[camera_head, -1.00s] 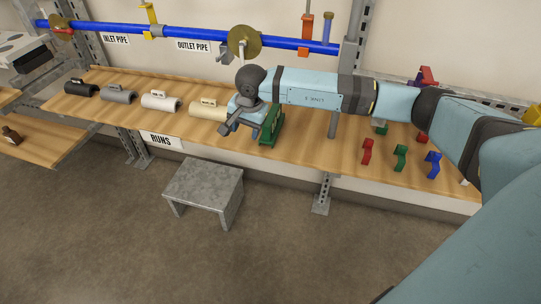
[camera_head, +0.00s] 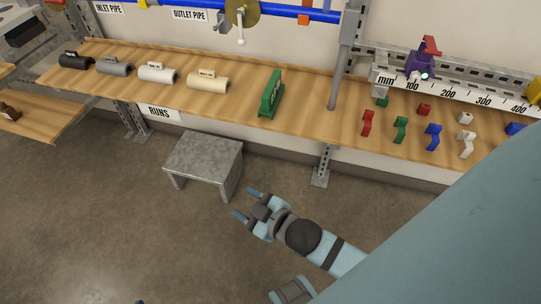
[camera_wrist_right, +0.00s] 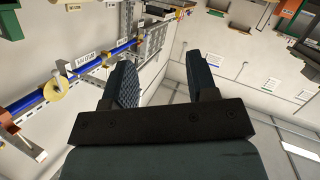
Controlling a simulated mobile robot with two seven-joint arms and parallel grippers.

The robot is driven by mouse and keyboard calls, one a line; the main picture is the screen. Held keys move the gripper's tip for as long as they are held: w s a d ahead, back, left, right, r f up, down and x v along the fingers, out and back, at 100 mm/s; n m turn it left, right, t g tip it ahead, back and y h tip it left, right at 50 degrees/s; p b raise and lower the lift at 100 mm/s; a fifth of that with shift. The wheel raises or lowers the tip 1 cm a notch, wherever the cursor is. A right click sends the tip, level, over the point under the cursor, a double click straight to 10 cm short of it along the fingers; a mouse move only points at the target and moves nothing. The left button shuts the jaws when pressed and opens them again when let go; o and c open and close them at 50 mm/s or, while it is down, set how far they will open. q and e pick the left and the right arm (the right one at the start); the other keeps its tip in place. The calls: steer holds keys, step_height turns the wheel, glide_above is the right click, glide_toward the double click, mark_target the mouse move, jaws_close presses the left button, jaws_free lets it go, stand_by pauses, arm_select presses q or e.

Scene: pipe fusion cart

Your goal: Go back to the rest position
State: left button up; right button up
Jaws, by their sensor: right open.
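My right gripper (camera_head: 247,205) is open and empty in the head view. It hangs over the bare floor, in front of the bench and just right of the grey metal stool. In the right wrist view its two fingers (camera_wrist_right: 163,85) stand apart with nothing between them. My left gripper is not in the head view.
The wooden bench (camera_head: 320,115) carries several pipe pieces, a green stand (camera_head: 270,95) and small coloured clips. The metal stool (camera_head: 203,158) stands below it. A ruler rail (camera_head: 450,97) with a purple clamp (camera_head: 420,65) is at right. Floor in front is clear.

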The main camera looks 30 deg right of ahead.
steer(key=s+d+f+m+g+h, duration=0.1)
steer(key=s+d+f+m+g, duration=0.15)
steer(key=s+f+m, duration=0.35)
arm_select(q)
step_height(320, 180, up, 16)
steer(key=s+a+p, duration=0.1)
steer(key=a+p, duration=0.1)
steer(key=p, duration=2.1)
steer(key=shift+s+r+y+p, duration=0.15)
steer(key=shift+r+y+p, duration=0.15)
steer(key=shift+p, duration=0.1)
arm_select(e)
step_height(320, 180, up, 17)
steer(key=s+d+n, duration=0.1)
steer(key=shift+s+d+r+g+h, duration=0.2)
steer(key=shift+s+g+h, duration=0.15)
steer(key=shift+g+h, duration=0.1)
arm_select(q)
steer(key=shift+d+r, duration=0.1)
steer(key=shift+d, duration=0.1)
arm_select(e)
steer(key=shift+a+r, duration=0.1)
steer(key=shift+r, duration=0.2)
